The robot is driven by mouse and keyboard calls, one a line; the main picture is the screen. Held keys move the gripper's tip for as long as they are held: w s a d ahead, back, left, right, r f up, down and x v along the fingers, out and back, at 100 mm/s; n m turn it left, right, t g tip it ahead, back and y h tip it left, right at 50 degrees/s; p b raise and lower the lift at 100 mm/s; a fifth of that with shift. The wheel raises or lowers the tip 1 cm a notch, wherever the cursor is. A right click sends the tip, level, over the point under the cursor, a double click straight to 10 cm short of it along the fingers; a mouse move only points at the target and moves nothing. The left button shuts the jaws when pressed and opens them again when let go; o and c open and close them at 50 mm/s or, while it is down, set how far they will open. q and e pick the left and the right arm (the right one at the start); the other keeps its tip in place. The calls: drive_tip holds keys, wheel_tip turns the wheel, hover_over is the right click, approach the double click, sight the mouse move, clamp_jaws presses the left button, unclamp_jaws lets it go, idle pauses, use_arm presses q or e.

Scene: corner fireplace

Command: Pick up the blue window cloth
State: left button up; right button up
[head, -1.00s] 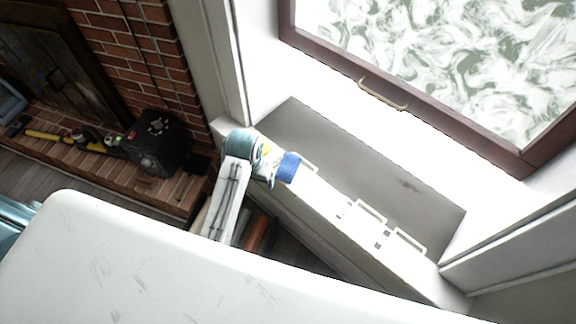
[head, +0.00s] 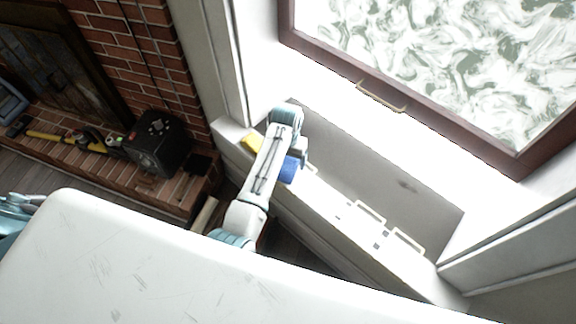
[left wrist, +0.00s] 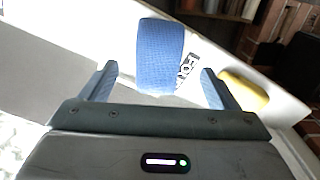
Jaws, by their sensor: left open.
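The blue window cloth (head: 289,170) lies on the white window ledge (head: 328,205), partly hidden by my arm in the head view. In the left wrist view the cloth (left wrist: 160,55) is a blue, textured, rounded block shape. My left gripper (head: 300,152) is above the ledge, close to the cloth. In the left wrist view its two fingers (left wrist: 160,82) are spread wide, with the cloth ahead of and between them. Nothing is clamped, and I cannot tell the exact gap to the cloth.
A yellow object (head: 251,143) lies on the ledge beside the cloth, near the right finger in the left wrist view (left wrist: 243,92). A dark-framed window (head: 420,108) stands behind. A black box (head: 155,143) sits on the brick hearth. White handles (head: 370,210) line the ledge.

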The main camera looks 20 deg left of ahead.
sight(287, 167)
use_arm(q)
drive_tip(key=shift+s+f+p, duration=0.1)
drive_tip(key=shift+f+p, duration=0.35)
drive_tip(key=shift+f, duration=1.75)
drive_tip(key=shift+c, duration=0.2)
drive_tip(key=c, duration=1.1)
drive_tip(key=shift+r, duration=0.1)
